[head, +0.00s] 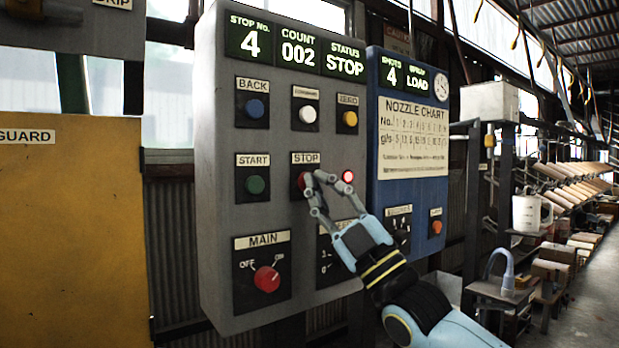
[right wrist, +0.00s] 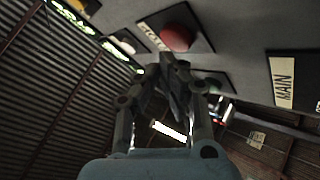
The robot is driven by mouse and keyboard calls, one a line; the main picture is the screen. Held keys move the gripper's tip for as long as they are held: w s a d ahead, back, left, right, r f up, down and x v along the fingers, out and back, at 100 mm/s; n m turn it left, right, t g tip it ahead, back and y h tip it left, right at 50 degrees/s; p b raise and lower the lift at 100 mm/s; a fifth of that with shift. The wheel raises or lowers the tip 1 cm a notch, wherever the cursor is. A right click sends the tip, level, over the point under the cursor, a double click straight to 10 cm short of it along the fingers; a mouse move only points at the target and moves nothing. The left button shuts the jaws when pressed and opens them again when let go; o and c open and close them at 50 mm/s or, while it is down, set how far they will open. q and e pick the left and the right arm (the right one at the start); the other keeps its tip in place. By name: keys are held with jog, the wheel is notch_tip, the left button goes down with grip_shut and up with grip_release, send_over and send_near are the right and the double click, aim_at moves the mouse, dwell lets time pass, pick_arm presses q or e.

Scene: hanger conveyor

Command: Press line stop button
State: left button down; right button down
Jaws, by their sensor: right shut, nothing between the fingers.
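The red stop button (head: 302,181) sits under the STOP label on the grey control panel (head: 222,215) in the head view. My right gripper (head: 313,180) is shut and empty, its fingertips in front of the button and hiding part of it. In the right wrist view, the red button (right wrist: 176,38) lies just beyond the shut fingertips (right wrist: 172,62). I cannot tell whether they touch it. The panel display reads STOP under STATUS (head: 344,65), and a small red lamp (head: 348,176) is lit right of the button. My left gripper is not in view.
The green start button (head: 255,184) is left of the stop button, and the red main knob (head: 266,279) is below left. A blue panel (head: 407,188) with a nozzle chart stands to the right. A yellow guard (head: 70,235) is at far left.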

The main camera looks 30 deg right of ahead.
jog(key=s+p, duration=0.1)
jog(key=s, duration=0.1)
jog(key=s+p, duration=0.2)
jog(key=s, duration=0.1)
jog(key=shift+d+r, duration=0.1)
jog(key=shift+d, duration=0.1)
dwell(0.3)
